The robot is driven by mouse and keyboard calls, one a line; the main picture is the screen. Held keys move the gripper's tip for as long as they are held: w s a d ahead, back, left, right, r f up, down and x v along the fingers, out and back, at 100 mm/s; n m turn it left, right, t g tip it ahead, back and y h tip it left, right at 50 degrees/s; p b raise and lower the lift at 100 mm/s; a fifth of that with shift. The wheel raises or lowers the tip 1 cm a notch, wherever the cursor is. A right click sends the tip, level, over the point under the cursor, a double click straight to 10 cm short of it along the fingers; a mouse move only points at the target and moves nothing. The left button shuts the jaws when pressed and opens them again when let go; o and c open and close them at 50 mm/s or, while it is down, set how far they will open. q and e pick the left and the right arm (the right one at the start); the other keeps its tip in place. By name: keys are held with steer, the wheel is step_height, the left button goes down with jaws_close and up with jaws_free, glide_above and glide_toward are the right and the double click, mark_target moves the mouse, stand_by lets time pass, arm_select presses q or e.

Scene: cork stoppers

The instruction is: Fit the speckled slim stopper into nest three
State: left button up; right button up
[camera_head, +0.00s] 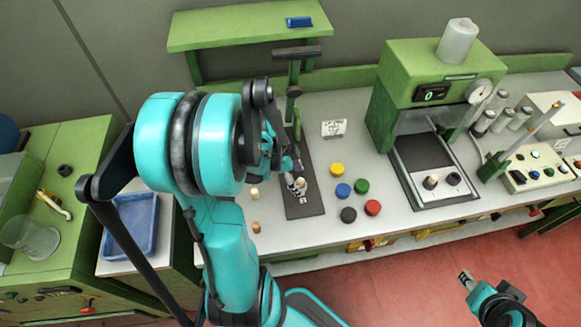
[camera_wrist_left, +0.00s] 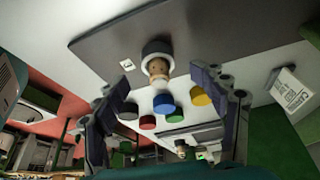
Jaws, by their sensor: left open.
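A light cork stopper (camera_wrist_left: 157,68) stands in a dark ring with a white rim on the dark plate (camera_wrist_left: 105,40). It also shows in the head view (camera_head: 301,183), close to my left gripper (camera_head: 295,180). In the left wrist view my left gripper (camera_wrist_left: 158,84) is open, its fingers on either side of the stopper with gaps. Two pale stoppers stand left of the plate, one farther back (camera_head: 254,193) and one nearer (camera_head: 256,227). My right gripper (camera_head: 466,279) is far off at the lower right, over the red floor; its jaws are unclear.
Yellow (camera_head: 337,169), blue (camera_head: 343,190), green (camera_head: 361,186), red (camera_head: 372,207) and black (camera_head: 348,214) discs lie right of the plate. A green machine (camera_head: 400,85) stands farther right. A blue tray (camera_head: 130,225) is at left.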

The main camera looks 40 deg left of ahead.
arm_select(q)
steer(key=v, duration=1)
steer(key=shift+s, duration=0.15)
steer(key=shift+d, duration=0.1)
steer(key=d+r+n+t+y+b, duration=0.2)
steer(key=d+n, duration=0.7)
steer(key=d, duration=0.8)
steer(key=shift+d+n+t+y, duration=0.3)
steer(key=shift+t+y, duration=0.3)
steer(key=shift+t, duration=0.5)
stand_by(4.0)
